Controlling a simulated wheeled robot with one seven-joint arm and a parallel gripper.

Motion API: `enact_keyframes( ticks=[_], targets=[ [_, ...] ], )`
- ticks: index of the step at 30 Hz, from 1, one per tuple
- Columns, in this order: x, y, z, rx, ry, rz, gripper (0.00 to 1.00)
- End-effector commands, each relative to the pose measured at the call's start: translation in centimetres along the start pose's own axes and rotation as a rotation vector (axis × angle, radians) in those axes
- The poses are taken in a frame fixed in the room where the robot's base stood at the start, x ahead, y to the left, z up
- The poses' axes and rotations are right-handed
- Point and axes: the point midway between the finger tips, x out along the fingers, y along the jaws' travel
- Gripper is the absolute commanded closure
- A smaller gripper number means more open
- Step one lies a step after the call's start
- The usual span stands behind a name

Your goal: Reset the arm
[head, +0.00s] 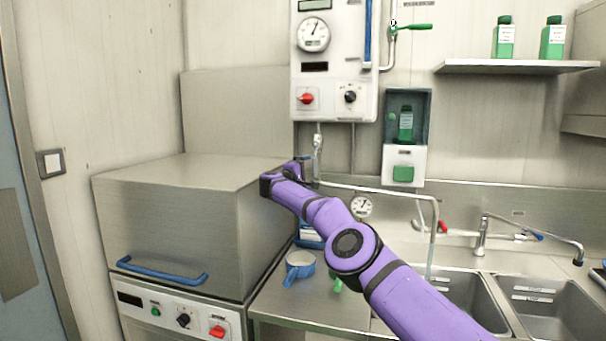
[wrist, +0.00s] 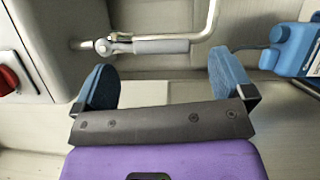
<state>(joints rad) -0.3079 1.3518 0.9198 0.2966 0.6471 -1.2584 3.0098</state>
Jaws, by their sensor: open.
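My purple arm reaches from the lower right up to the left in the head view. My gripper (head: 298,172) is at its far end, beside the right rear corner of the steel appliance's box-shaped top. In the wrist view my gripper (wrist: 160,68) shows two blue finger pads spread wide apart, with nothing held between them. A metal pipe with a grey sleeve (wrist: 160,46) runs across just past the fingertips. I cannot tell how close it is to them.
The steel appliance (head: 180,215) stands at left with a blue handle. A blue-handled pot (head: 300,268) sits on the counter below my arm. A control box (head: 335,80) hangs on the wall. Sinks (head: 540,305) with taps are at right; a shelf (head: 515,67) holds green bottles.

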Motion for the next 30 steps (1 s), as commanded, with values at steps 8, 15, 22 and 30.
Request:
enact_keyframes(
  ticks=[8, 15, 22, 30],
  targets=[
    [0.2, -0.1, 0.1, 0.0, -0.001, 0.0, 0.01],
    [-0.2, 1.5, -0.2, -0.023, 0.026, 0.022, 0.01],
    [-4.1, 12.6, -1.9, -0.261, 0.206, 0.23, 0.01],
    [-11.9, 25.3, -2.1, -0.712, 0.369, 0.611, 0.01]
  ],
)
